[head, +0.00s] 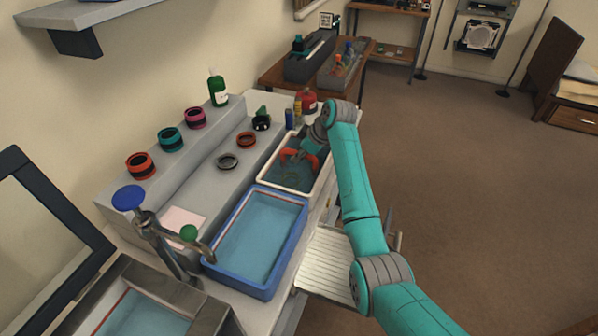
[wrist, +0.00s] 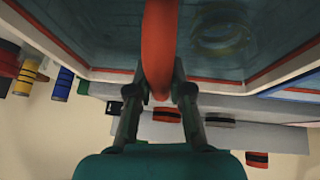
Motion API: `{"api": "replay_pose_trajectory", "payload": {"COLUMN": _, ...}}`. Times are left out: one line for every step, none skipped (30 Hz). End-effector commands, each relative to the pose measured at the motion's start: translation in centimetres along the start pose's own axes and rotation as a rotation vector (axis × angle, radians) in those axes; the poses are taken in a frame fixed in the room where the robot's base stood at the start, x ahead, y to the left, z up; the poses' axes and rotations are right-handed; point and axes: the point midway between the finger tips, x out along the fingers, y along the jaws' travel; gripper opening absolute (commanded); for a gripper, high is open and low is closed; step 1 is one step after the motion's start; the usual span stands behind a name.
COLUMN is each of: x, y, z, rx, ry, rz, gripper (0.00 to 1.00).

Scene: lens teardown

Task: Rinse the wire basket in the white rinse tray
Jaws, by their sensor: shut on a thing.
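The white rinse tray (head: 281,187) stands on the bench behind the blue tray and holds dark bluish water. My gripper (head: 303,152) is over this tray, shut on the red handle of the wire basket (head: 290,155). In the wrist view the red handle (wrist: 160,50) runs up between the two fingers of my gripper (wrist: 160,92). The basket's wire body is faint in the head view, low inside the tray; how deep it sits in the water I cannot tell. A pale yellowish ring (wrist: 222,40) shows in the tray in the wrist view.
The blue tray (head: 248,285) with water lies in front, beside a metal sink (head: 70,310) and tap (head: 160,235). Lens rings (head: 171,139) and a green bottle (head: 217,88) stand on the stepped shelf to the left. A red container (head: 308,100) is just behind the white tray.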

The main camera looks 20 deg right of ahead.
Motion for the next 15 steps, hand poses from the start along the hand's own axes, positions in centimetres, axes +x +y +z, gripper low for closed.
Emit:
{"api": "replay_pose_trajectory", "payload": {"x": 0.04, "y": 0.01, "z": 0.01, "rx": 0.000, "ry": 0.001, "rz": 0.001, "gripper": 0.00}}
{"api": "replay_pose_trajectory", "payload": {"x": 0.07, "y": 0.01, "z": 0.02, "rx": 0.000, "ry": 0.001, "rz": 0.001, "gripper": 0.00}}
{"api": "replay_pose_trajectory", "payload": {"x": 0.08, "y": 0.01, "z": 0.02, "rx": -0.001, "ry": 0.001, "rz": 0.001, "gripper": 0.00}}
{"api": "replay_pose_trajectory", "payload": {"x": 0.08, "y": 0.01, "z": 0.03, "rx": -0.001, "ry": 0.001, "rz": 0.001, "gripper": 0.00}}
{"api": "replay_pose_trajectory", "payload": {"x": 0.08, "y": 0.01, "z": 0.03, "rx": -0.001, "ry": 0.001, "rz": 0.001, "gripper": 0.00}}
{"api": "replay_pose_trajectory", "payload": {"x": 0.08, "y": 0.00, "z": 0.03, "rx": -0.001, "ry": 0.001, "rz": 0.001, "gripper": 0.00}}
{"api": "replay_pose_trajectory", "payload": {"x": 0.08, "y": 0.00, "z": 0.04, "rx": -0.001, "ry": 0.001, "rz": 0.001, "gripper": 0.00}}
{"api": "replay_pose_trajectory", "payload": {"x": 0.08, "y": 0.00, "z": 0.04, "rx": -0.001, "ry": 0.000, "rz": 0.001, "gripper": 0.00}}
{"api": "replay_pose_trajectory", "payload": {"x": 0.08, "y": 0.00, "z": 0.03, "rx": -0.001, "ry": 0.000, "rz": 0.000, "gripper": 0.00}}
{"api": "replay_pose_trajectory", "payload": {"x": 0.06, "y": 0.00, "z": 0.02, "rx": -0.001, "ry": 0.000, "rz": 0.000, "gripper": 0.00}}
{"api": "replay_pose_trajectory", "payload": {"x": 0.03, "y": 0.01, "z": 0.01, "rx": -0.001, "ry": 0.000, "rz": 0.000, "gripper": 0.00}}
{"api": "replay_pose_trajectory", "payload": {"x": -0.03, "y": 0.02, "z": -0.04, "rx": -0.001, "ry": 0.001, "rz": 0.001, "gripper": 0.00}}
{"api": "replay_pose_trajectory", "payload": {"x": -0.10, "y": 0.03, "z": -0.08, "rx": -0.001, "ry": 0.001, "rz": 0.001, "gripper": 0.00}}
{"api": "replay_pose_trajectory", "payload": {"x": -0.18, "y": 0.05, "z": -0.13, "rx": -0.001, "ry": 0.001, "rz": 0.001, "gripper": 0.00}}
{"api": "replay_pose_trajectory", "payload": {"x": -0.29, "y": 0.07, "z": -0.20, "rx": -0.001, "ry": 0.001, "rz": 0.001, "gripper": 0.00}}
